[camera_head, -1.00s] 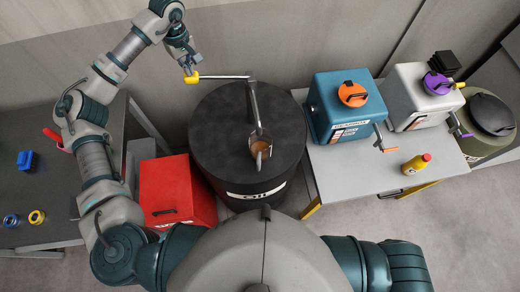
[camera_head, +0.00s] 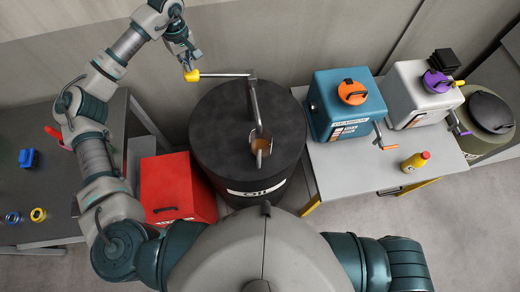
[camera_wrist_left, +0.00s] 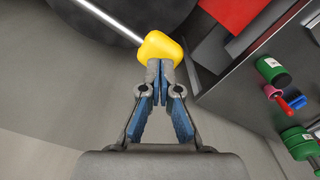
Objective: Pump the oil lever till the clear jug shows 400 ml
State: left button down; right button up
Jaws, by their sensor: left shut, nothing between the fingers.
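The black oil drum (camera_head: 215,125) carries a grey pump with a lever (camera_head: 225,75) that reaches left to a yellow knob (camera_head: 191,76). A clear jug (camera_head: 262,147) with brownish content is at the pump spout on the drum top; its level marks are too small to read. My left gripper (camera_head: 188,62) is shut and empty at the knob. In the left wrist view, the closed fingertips (camera_wrist_left: 161,68) meet or nearly meet the yellow knob (camera_wrist_left: 160,47); actual contact cannot be told. My right gripper is out of view.
A red box (camera_head: 178,190) stands left of the drum. A grey table (camera_head: 350,175) to the right holds a blue box (camera_head: 345,105), a white box (camera_head: 425,95) and a yellow bottle (camera_head: 415,162). A dark bench (camera_head: 50,195) is at the left. The wall is close behind the lever.

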pick_arm(q)
jog(key=shift+f+b, duration=2.75)
jog(key=shift+f, duration=2.05)
notch_tip(320, 180, up, 10)
jog(key=p, duration=0.7)
jog(key=shift+r, duration=0.2)
jog(key=shift+f, duration=0.15)
jog(key=shift+f+b, duration=3.15)
jog(key=shift+f, duration=1.9)
jog(key=shift+r+p, duration=3.3)
jog(key=shift+r, duration=1.85)
